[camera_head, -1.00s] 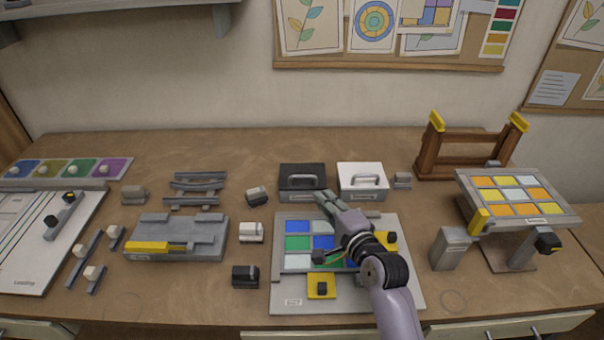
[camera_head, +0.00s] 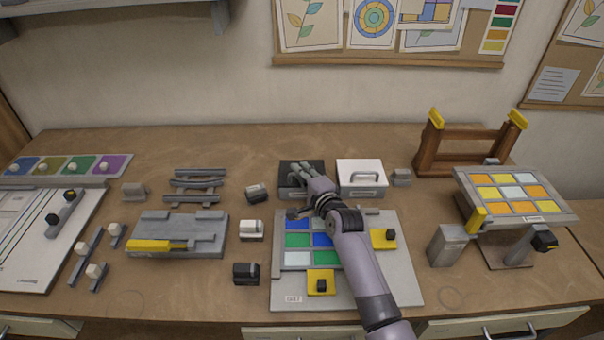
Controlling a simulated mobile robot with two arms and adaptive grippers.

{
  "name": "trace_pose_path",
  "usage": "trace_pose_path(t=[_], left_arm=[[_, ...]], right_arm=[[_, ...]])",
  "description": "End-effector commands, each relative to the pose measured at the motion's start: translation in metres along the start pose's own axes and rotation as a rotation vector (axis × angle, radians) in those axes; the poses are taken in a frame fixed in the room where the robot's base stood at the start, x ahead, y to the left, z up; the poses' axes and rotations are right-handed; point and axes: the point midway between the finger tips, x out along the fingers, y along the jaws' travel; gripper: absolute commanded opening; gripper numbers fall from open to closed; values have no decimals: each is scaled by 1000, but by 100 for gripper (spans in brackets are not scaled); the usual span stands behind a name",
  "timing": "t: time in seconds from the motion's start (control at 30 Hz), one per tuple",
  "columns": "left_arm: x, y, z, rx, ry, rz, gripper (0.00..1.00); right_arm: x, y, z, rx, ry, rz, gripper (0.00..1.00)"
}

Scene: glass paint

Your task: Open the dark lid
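The dark box with its dark lid (camera_head: 288,167) stands at the back middle of the table, left of the white box. The lid looks closed, and its handle is mostly hidden by my gripper. My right gripper (camera_head: 300,174) is over the front of the dark lid, with its fingers pointing to the back at the handle. I cannot tell whether the fingers are around the handle or only above it. My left gripper is not in view.
The white box (camera_head: 361,168) stands close on the right. A grey board with coloured glass squares (camera_head: 298,241) lies under my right arm. A small dark block (camera_head: 256,193) sits left of the dark box. A tilted panel (camera_head: 468,182) stands at the right.

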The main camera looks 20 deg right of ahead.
Motion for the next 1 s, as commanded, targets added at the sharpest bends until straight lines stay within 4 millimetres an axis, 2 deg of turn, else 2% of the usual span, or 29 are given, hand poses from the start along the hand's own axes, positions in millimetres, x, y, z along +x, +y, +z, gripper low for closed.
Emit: trace_pose_path(t=[0.13, 0.37, 1.0], left_arm=[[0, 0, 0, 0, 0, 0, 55], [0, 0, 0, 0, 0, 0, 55], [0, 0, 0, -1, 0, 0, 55]], right_arm=[[0, 0, 0, 0, 0, 0, 15], [0, 0, 0, 0, 0, 0, 0], [0, 1, 0, -2, 0, 3, 0]])
